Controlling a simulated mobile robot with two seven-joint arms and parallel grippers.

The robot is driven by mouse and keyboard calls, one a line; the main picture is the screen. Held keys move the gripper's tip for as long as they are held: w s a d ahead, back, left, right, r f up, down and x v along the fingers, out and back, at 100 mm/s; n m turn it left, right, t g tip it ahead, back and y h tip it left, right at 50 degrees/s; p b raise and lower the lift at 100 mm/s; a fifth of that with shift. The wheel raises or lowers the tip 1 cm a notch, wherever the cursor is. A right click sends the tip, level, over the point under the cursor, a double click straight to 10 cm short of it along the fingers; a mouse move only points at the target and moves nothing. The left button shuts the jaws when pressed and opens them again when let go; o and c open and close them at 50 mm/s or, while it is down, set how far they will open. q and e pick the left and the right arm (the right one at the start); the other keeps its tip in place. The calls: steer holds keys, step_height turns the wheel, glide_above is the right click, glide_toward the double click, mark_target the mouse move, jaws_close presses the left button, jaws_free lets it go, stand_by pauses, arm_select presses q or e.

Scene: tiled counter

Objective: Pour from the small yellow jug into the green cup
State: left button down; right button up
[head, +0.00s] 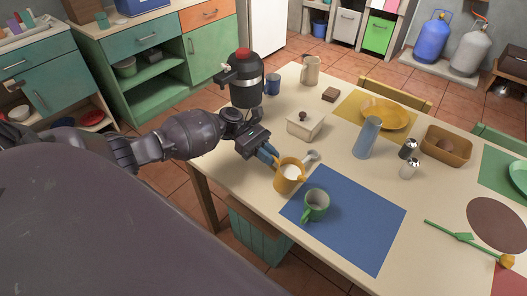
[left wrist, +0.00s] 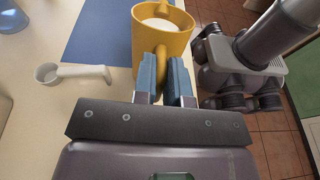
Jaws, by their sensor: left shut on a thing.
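The small yellow jug (head: 287,178) holds a white liquid and looks upright near the table's left edge. In the left wrist view the jug (left wrist: 161,42) is just beyond the fingers. My left gripper (head: 270,156) is shut on the jug's handle, with its blue fingers (left wrist: 167,80) on either side of it. The green cup (head: 317,205) stands upright on the blue mat, to the right of and nearer than the jug. Its handle points toward the lower left. My right gripper is not in view.
The blue mat (head: 352,232) has clear room right of the cup. A small white scoop (head: 312,156) lies beside the jug. A flower (head: 465,241) lies at the right.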

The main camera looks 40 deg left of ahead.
mark_target(282, 162)
arm_select(q)
steer(key=shift+d+r+p, duration=0.6)
steer(key=shift+r+p, duration=0.1)
steer(key=shift+r, duration=0.15)
steer(key=shift+y, duration=0.7)
steer(key=shift+s+d+r+p, duration=0.2)
steer(key=shift+d+r+p, duration=1.25)
steer(key=shift+p, duration=0.4)
steer(key=shift+f+y+p, duration=0.15)
steer(key=shift+y+p, duration=0.4)
steer(key=shift+y, duration=0.35)
steer(key=shift+f, duration=0.2)
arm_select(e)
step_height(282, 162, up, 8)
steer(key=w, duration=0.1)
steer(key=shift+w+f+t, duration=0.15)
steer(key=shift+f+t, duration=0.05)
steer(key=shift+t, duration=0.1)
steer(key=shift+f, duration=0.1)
arm_select(q)
steer(key=shift+d, duration=0.1)
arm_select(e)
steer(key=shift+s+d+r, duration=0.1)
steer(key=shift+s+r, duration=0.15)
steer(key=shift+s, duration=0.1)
